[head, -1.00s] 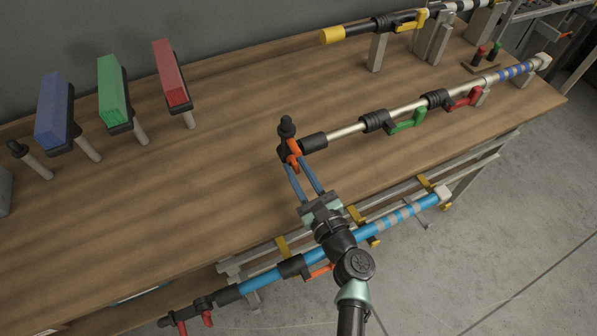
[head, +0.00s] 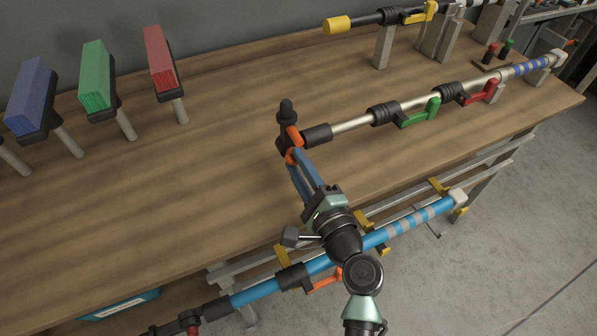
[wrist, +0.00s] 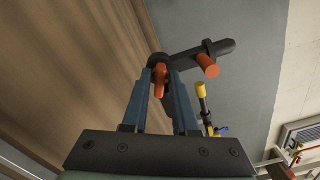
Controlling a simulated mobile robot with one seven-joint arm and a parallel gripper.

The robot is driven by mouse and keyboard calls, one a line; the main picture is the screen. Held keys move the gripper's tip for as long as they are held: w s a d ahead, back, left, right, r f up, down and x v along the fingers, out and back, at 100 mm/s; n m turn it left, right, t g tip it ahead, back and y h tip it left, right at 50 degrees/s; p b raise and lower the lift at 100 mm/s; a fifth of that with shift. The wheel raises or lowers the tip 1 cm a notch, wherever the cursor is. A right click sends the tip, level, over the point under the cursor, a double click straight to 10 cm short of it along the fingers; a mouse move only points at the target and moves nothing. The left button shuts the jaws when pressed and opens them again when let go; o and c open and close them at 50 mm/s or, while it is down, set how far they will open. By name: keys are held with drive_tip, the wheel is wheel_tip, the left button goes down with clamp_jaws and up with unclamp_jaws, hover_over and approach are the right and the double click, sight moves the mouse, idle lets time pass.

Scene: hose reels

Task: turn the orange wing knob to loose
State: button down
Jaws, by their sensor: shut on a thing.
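The orange wing knob (head: 294,155) is at the black head on the left end of the silver pole (head: 352,124). My gripper (head: 292,163) reaches it from the front of the bench, its blue fingers closed on it. In the wrist view the orange knob (wrist: 159,72) sits between the two blue fingertips (wrist: 163,80), which partly hide it. A second orange piece (head: 292,133) shows higher on the black head, and an orange stub (wrist: 208,66) stands out from the black part in the wrist view. I cannot read any loose or tight mark.
The silver pole carries a green lever (head: 420,115) and a red lever (head: 482,92). A blue pole (head: 255,293) with an orange lever (head: 322,281) lies below the bench edge, near my arm. Blue, green and red pads stand at left. The middle of the wooden bench (head: 200,190) is clear.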

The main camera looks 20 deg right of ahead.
drive_tip(key=n+b, duration=0.4)
drive_tip(key=shift+f+n, duration=0.3)
drive_tip(key=shift+f, duration=0.05)
drive_tip(key=shift+n+b, duration=1.6)
drive_tip(key=shift+n, duration=0.4)
drive_tip(key=shift+r, duration=0.1)
drive_tip(key=c, duration=0.9)
unclamp_jaws()
drive_tip(key=s+b, duration=0.1)
drive_tip(key=s, duration=1.2)
drive_tip(key=shift+d, duration=0.2)
